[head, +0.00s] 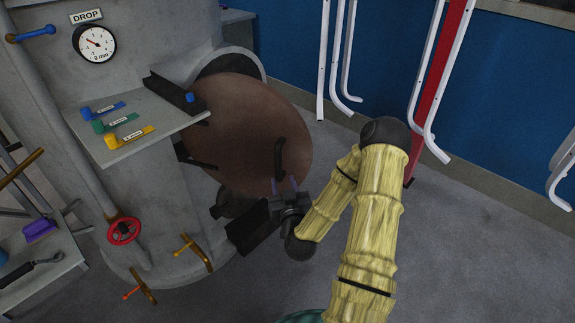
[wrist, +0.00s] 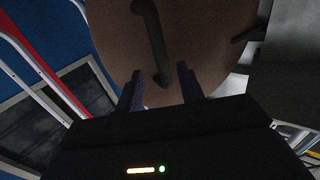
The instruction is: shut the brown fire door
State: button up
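The brown fire door (head: 245,135) is a round disc standing open on the front of the grey boiler (head: 160,190). Its dark curved handle (head: 281,158) is on the face towards my arm. My gripper (head: 286,186) is at the lower part of the door, just below the handle. In the wrist view the door (wrist: 190,50) fills the upper middle. The handle (wrist: 153,45) comes down between the two purple fingers (wrist: 164,90), which are apart. I cannot tell whether either finger touches the door or handle.
A grey shelf (head: 150,135) with blue, green and yellow levers juts out left of the door. A red handwheel (head: 124,231) and brass valves (head: 195,252) sit lower left. The floor (head: 470,240) at right is clear.

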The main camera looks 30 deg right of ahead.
aim_at(279, 168)
jog(key=p+x, duration=0.1)
jog(key=x, duration=0.6)
jog(key=shift+w+d, duration=0.1)
jog(key=shift+w, duration=0.2)
jog(key=shift+c, duration=0.2)
grip_shut()
jog(key=shift+w+d+f+b, duration=0.1)
jog(key=shift+w+d+b, duration=0.5)
jog(key=shift+w+d, duration=2.55)
jog(key=shift+w, duration=0.2)
jog(key=shift+w+d, duration=0.15)
jog(key=shift+d, duration=0.05)
jog(key=shift+w+d, duration=0.25)
jog(key=shift+d, duration=0.25)
jog(key=shift+o, duration=1)
grip_release()
jog(key=shift+s+d, duration=0.15)
jog(key=shift+s, duration=0.05)
